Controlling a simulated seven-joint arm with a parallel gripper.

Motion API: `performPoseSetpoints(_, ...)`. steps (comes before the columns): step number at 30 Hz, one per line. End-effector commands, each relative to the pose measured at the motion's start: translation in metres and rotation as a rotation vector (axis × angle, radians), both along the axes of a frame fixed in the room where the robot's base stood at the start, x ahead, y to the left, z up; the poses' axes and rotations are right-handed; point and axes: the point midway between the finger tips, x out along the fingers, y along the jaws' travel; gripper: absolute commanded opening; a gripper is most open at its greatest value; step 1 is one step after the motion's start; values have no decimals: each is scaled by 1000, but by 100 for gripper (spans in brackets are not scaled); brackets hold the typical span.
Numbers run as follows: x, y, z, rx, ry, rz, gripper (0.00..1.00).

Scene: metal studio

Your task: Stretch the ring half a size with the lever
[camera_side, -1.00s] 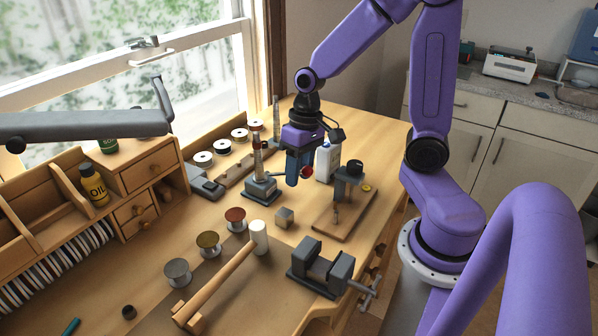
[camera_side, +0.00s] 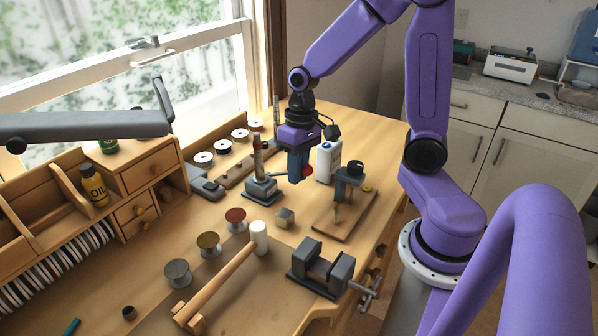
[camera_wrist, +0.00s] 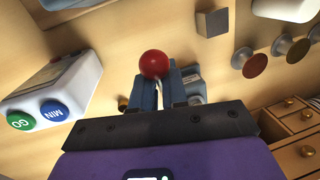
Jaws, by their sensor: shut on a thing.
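The ring stretcher (camera_side: 263,188) is a grey metal stand with a square base and an upright post (camera_side: 258,158), on the bench near the window. Its lever reaches right toward my gripper and ends in a red ball knob (camera_side: 308,171). My gripper (camera_side: 294,178) is beside the stretcher, shut on the lever near the knob. In the wrist view the red knob (camera_wrist: 154,64) sits at the fingertips of my gripper (camera_wrist: 164,82), and the stretcher is mostly hidden behind the fingers. I cannot make out a ring on the post.
A steel block (camera_side: 285,217) lies in front. A vise (camera_side: 320,268) and a mallet (camera_side: 230,270) are nearer. Colored spools (camera_side: 235,218) stand left.

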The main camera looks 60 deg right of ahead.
Motion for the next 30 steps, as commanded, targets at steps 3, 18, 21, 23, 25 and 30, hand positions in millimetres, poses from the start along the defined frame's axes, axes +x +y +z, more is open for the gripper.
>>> performPoseSetpoints(3,1,3,5,2,84,5,0)
performPoseSetpoints(18,19,4,28,6,217,6,0)
performPoseSetpoints(21,20,4,29,6,216,5,0)
performPoseSetpoints(23,20,4,29,6,216,6,0)
performPoseSetpoints(25,20,4,29,6,215,6,0)
performPoseSetpoints(30,20,3,29,6,215,6,40)
